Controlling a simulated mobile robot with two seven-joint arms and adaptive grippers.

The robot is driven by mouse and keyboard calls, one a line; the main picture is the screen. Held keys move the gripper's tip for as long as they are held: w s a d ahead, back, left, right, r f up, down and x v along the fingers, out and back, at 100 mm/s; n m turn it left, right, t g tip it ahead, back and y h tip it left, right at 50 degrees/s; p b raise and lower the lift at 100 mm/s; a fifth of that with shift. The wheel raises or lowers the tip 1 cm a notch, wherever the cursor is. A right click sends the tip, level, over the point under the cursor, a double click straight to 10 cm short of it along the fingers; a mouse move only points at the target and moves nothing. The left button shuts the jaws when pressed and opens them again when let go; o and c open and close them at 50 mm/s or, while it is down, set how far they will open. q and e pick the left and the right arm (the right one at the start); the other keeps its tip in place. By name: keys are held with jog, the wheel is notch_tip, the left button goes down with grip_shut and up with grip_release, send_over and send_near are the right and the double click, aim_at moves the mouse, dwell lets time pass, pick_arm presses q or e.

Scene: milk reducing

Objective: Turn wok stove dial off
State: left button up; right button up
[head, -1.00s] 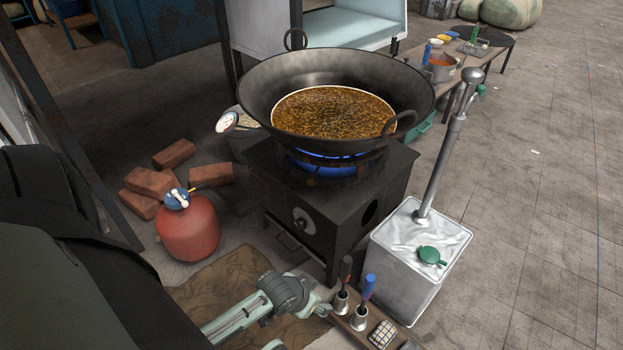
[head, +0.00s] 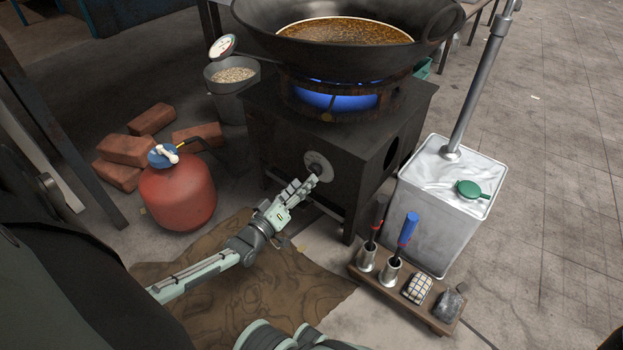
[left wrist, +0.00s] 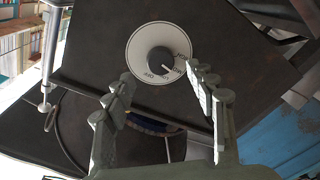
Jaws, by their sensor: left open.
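The wok stove (head: 310,150) is a dark metal box with a blue flame (head: 335,100) under the wok (head: 345,50). Its dial (head: 317,160) is on the front face, partly hidden by my left fingers. In the left wrist view the dial (left wrist: 160,60) is a dark knob on a round white plate with lettering. A white pointer line on the knob aims to the lower right, away from the OFF lettering at the lower left. My left gripper (head: 312,182) is open just in front of the dial. In the left wrist view its fingertips (left wrist: 160,76) lie either side of the knob, seemingly short of it.
A red gas cylinder (head: 178,195) and bricks (head: 128,150) are left of the stove. A tool rack (head: 385,283) and a silver canister (head: 440,210) stand at right. A brown mat (head: 300,290) lies under my left arm. Open floor is at far right.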

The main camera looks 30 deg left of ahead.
aim_at(315, 170)
pick_arm(q)
jog(key=w+b, duration=0.1)
jog(key=w, duration=0.3)
jog(key=shift+w, duration=0.35)
jog(key=shift+c, duration=0.2)
jog(key=c, duration=1.1)
